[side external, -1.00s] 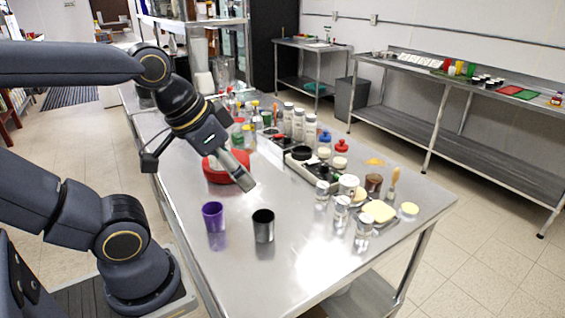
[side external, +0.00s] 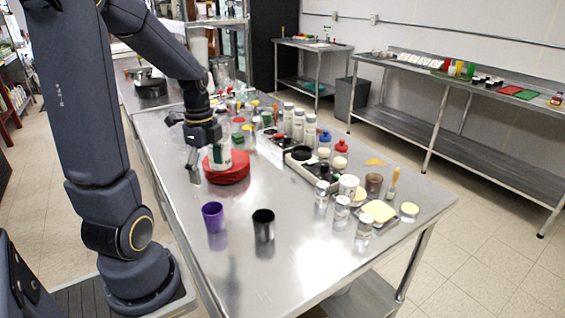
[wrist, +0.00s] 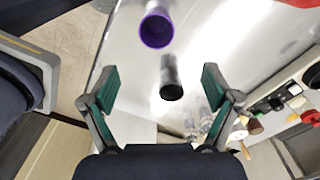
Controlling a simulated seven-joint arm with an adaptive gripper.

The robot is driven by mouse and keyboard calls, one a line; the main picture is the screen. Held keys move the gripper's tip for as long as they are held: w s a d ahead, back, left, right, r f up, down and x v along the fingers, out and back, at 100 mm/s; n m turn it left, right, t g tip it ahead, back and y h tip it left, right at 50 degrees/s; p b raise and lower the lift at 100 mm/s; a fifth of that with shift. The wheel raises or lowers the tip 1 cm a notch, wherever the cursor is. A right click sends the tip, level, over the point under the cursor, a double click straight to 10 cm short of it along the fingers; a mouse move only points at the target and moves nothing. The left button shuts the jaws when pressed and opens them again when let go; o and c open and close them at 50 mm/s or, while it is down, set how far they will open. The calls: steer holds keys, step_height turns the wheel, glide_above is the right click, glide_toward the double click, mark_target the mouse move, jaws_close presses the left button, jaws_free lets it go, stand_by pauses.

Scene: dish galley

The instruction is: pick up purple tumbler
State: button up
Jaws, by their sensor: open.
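The purple tumbler (side external: 213,217) stands upright on the steel table, near its left edge in the side view. In the wrist view the purple tumbler (wrist: 156,30) is at the top centre, beyond the fingertips. A dark metal tumbler (side external: 263,225) stands just right of it; in the wrist view this dark tumbler (wrist: 171,80) lies between the finger lines. My gripper (side external: 194,165) is above the table, behind the purple tumbler and beside the red round stack. In the wrist view my gripper (wrist: 157,85) is open with nothing held, its green-padded fingers wide apart.
The red round stack (side external: 228,174) sits just behind the purple tumbler. Several jars, bottles and a caddy (side external: 312,168) crowd the table's right side. The front of the steel table (side external: 310,260) is bare.

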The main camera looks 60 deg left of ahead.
mark_target(214, 216)
step_height(214, 216, down, 10)
steer(key=shift+d+f, duration=0.1)
steer(key=f, duration=0.5)
steer(key=shift+s+f, duration=0.25)
steer(key=shift+s, duration=0.05)
steer(key=shift+c, duration=0.3)
steer(key=c, duration=1.2)
